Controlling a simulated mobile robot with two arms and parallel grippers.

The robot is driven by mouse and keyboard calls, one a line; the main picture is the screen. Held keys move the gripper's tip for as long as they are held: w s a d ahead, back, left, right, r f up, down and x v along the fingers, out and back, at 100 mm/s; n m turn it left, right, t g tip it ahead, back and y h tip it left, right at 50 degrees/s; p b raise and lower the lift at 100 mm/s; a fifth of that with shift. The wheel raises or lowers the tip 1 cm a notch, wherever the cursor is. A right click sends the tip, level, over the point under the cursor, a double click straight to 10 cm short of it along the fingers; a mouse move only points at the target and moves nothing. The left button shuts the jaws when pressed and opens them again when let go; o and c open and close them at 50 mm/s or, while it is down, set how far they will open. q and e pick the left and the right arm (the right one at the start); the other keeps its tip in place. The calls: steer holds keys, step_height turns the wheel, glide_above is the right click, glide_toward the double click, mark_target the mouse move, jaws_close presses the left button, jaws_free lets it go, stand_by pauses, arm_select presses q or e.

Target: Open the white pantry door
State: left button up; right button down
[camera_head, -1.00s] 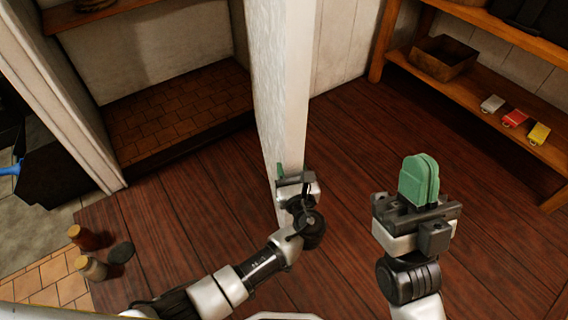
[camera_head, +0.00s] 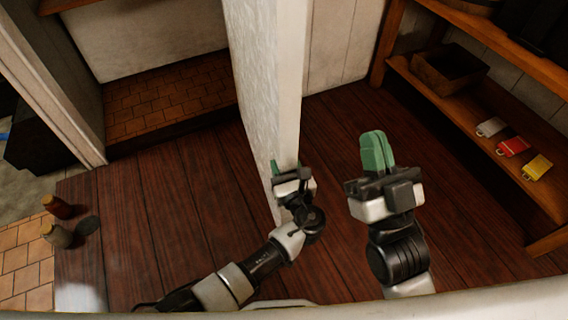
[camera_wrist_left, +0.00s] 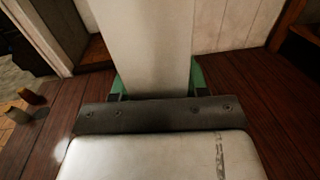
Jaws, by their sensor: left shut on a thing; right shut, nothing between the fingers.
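The white pantry door (camera_head: 290,85) stands edge-on to me in the middle of the head view, swung out from the doorway on its left. My left gripper (camera_head: 285,167) is shut on the door's edge, with one green finger on each side. The left wrist view shows the door (camera_wrist_left: 146,45) between the two green fingertips (camera_wrist_left: 157,80). My right gripper (camera_head: 377,150) is shut and empty, its green fingers together, held over the floor to the right of the door and apart from it.
A wooden shelf (camera_head: 440,95) at the right holds a box (camera_head: 450,68) and several coloured tags (camera_head: 512,147). The tiled pantry recess (camera_head: 165,105) is empty. Wooden floor (camera_head: 480,230) is clear at the right.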

arm_select(q)
steer(key=shift+w+d, duration=0.1)
steer(key=shift+r, duration=0.1)
steer(key=o, duration=1.3)
arm_select(e)
steer(key=shift+w, duration=0.1)
arm_select(q)
steer(key=shift+s, duration=0.35)
steer(key=shift+s+d+p, duration=0.15)
steer(key=shift+s+p, duration=0.15)
steer(key=shift+s, duration=0.05)
steer(key=shift+p+v, duration=1.1)
steer(key=shift+v, duration=3.6)
arm_select(e)
step_height(320, 180, down, 7)
steer(key=w+g+h, duration=0.2)
steer(key=g, duration=0.5)
steer(key=shift+w+d+f, duration=0.2)
steer(key=shift+w+d, duration=0.1)
steer(key=shift+d, duration=0.05)
